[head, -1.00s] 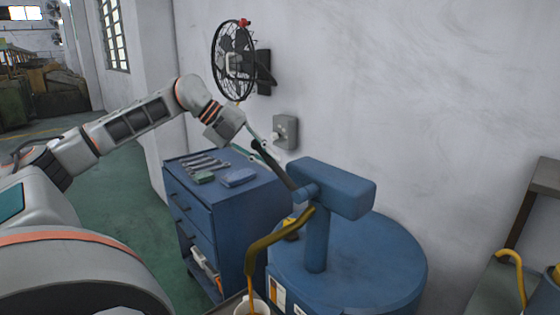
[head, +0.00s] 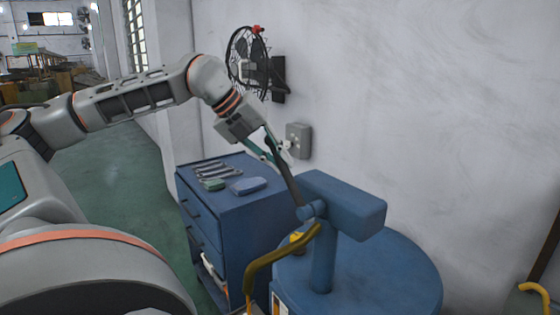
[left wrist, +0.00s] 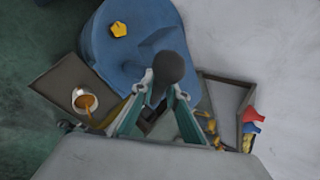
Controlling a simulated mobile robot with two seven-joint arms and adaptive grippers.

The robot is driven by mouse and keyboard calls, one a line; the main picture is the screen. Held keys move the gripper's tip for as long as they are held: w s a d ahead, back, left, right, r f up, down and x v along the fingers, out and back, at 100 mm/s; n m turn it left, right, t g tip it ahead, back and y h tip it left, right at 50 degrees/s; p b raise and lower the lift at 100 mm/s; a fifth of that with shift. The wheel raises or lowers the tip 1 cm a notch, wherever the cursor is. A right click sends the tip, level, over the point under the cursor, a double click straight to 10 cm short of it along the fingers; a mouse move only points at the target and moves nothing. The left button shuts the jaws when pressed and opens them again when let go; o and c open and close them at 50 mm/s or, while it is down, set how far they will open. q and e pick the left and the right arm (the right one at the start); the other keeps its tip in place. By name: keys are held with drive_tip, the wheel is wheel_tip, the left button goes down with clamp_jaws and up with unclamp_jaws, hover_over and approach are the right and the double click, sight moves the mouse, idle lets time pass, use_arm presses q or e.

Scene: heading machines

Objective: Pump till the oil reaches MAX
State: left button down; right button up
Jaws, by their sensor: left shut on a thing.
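The blue hand pump (head: 345,205) stands on a blue drum (head: 395,265). Its dark lever (head: 291,185) slants up to the left, and my left gripper (head: 268,152) is shut on its upper end. In the left wrist view the gripper (left wrist: 165,88) has its fingers around the lever's dark rounded end (left wrist: 168,68). A brass-coloured spout (head: 272,262) bends down from the pump. In the left wrist view a pale jug (left wrist: 77,94) with brown oil (left wrist: 86,103) stands on a tray. I cannot read a MAX mark or the oil level. My right gripper is out of view.
A blue tool cabinet (head: 240,215) with wrenches and small boxes on top stands left of the drum. A wall fan (head: 252,62) and a grey wall box (head: 299,140) are behind the gripper. Green floor is open at the left.

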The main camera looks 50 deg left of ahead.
use_arm(q)
drive_tip(key=c, duration=2)
unclamp_jaws()
drive_tip(key=shift+o, duration=0.2)
drive_tip(key=shift+r, duration=0.1)
drive_tip(key=v, duration=1.2)
